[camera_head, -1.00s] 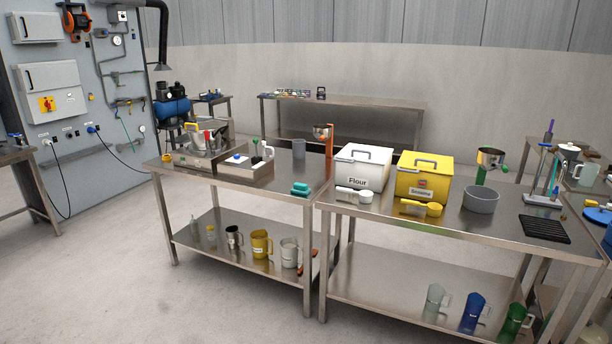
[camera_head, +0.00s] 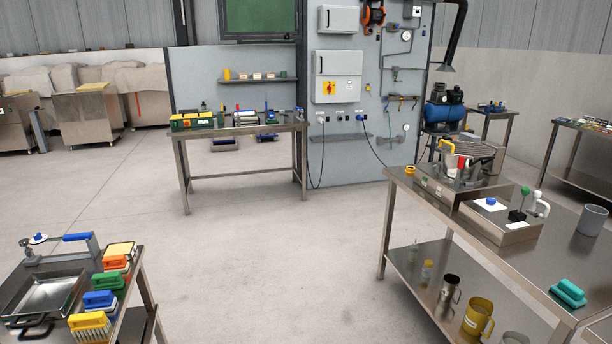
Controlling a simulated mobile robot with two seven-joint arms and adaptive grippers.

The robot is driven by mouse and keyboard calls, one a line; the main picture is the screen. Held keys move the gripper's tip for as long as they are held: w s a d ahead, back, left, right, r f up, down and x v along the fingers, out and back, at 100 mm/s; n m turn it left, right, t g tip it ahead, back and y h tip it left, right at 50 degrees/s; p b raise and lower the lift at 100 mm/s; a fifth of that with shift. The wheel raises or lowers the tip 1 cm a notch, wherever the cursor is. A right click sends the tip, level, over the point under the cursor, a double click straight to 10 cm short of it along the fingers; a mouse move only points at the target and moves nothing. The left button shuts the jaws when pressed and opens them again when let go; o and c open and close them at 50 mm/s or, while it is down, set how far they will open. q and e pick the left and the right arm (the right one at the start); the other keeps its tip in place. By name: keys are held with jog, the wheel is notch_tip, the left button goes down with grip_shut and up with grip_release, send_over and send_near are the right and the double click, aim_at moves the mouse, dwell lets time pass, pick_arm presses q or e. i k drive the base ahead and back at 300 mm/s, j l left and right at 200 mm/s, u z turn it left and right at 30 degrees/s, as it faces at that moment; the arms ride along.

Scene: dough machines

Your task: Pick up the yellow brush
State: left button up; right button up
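A brush with a yellow handle (camera_head: 88,320) and pale bristles lies at the front end of a row of brushes on the metal table at the lower left. The row also has a blue brush (camera_head: 99,299), a green brush (camera_head: 107,280) and an orange brush (camera_head: 115,263). A pale block with yellow edges (camera_head: 119,249) lies at the far end; I cannot tell whether it is also a brush. Neither of my grippers is in view.
A metal tray (camera_head: 48,297) lies left of the brushes, with a blue-handled tool (camera_head: 75,237) behind it. A steel table (camera_head: 560,250) with machines stands at the right. A workbench (camera_head: 240,130) stands at the back. The floor between is clear.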

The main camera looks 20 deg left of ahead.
aim_at(87, 323)
jog(key=i+u, duration=0.15)
jog(key=u, duration=0.25)
jog(key=i+l+u, duration=0.1)
jog(key=u, duration=0.3)
jog(key=i+l+u, duration=0.1)
jog(key=u, duration=0.35)
jog(key=i+l+u, duration=0.1)
jog(key=u, duration=0.3)
jog(key=i+l+u, duration=0.1)
jog(key=u, duration=0.3)
jog(key=l, duration=0.1)
